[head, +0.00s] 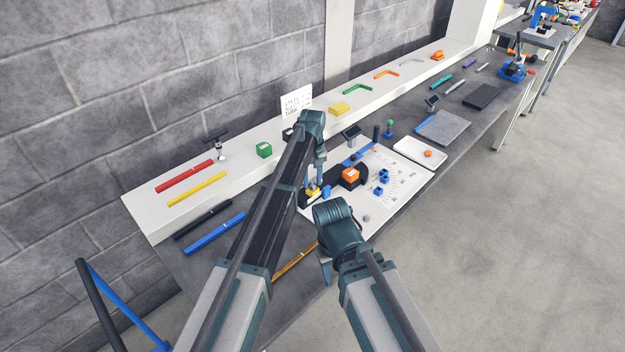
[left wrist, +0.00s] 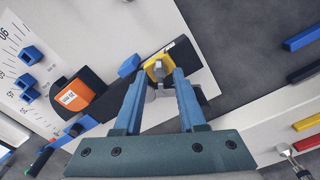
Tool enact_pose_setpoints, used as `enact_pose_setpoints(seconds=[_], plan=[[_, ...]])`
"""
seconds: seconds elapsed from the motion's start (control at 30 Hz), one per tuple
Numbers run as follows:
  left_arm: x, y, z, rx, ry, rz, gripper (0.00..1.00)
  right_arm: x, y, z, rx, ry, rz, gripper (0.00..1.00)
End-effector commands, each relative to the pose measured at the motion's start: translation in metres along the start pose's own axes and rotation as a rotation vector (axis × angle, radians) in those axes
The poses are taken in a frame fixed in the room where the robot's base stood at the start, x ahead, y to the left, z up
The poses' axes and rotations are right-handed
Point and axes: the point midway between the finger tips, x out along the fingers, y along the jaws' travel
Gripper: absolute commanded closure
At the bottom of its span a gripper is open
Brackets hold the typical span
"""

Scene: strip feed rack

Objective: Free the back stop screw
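In the left wrist view, a yellow block (left wrist: 156,63) carries a small grey metal screw-like part (left wrist: 160,77), which I take for the back stop screw. It sits on a dark holder on the white board. My left gripper (left wrist: 161,73) is over it with its blue fingers apart, one on each side of the grey part; I see no clear contact. In the head view the left gripper (head: 318,185) reaches down at the yellow block (head: 311,193), partly covering it. My right gripper (head: 328,272) hangs over the bench's front edge; its fingers are mostly hidden behind the wrist.
An orange block (head: 350,175) on a black arm and several blue blocks (head: 381,183) are on the marked white board (head: 400,180). A white tray (head: 420,152) lies to the right.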

Motion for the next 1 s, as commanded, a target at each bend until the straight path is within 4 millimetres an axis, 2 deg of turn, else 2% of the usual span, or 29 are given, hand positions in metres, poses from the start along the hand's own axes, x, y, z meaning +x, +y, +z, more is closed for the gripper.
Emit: enact_pose_setpoints(seconds=[0.17,0.37,1.0], plan=[[-0.008,0.0,0.0,0.0,0.0,0.0,0.6,-0.008,0.001,0.001,0.0,0.0,0.0,0.5],[-0.029,0.0,0.0,0.0,0.0,0.0,0.6,-0.029,0.003,0.002,-0.001,0.0,0.0,0.5],[-0.126,0.0,0.0,0.0,0.0,0.0,0.6,-0.126,0.012,0.007,0.006,0.0,-0.002,0.5]])
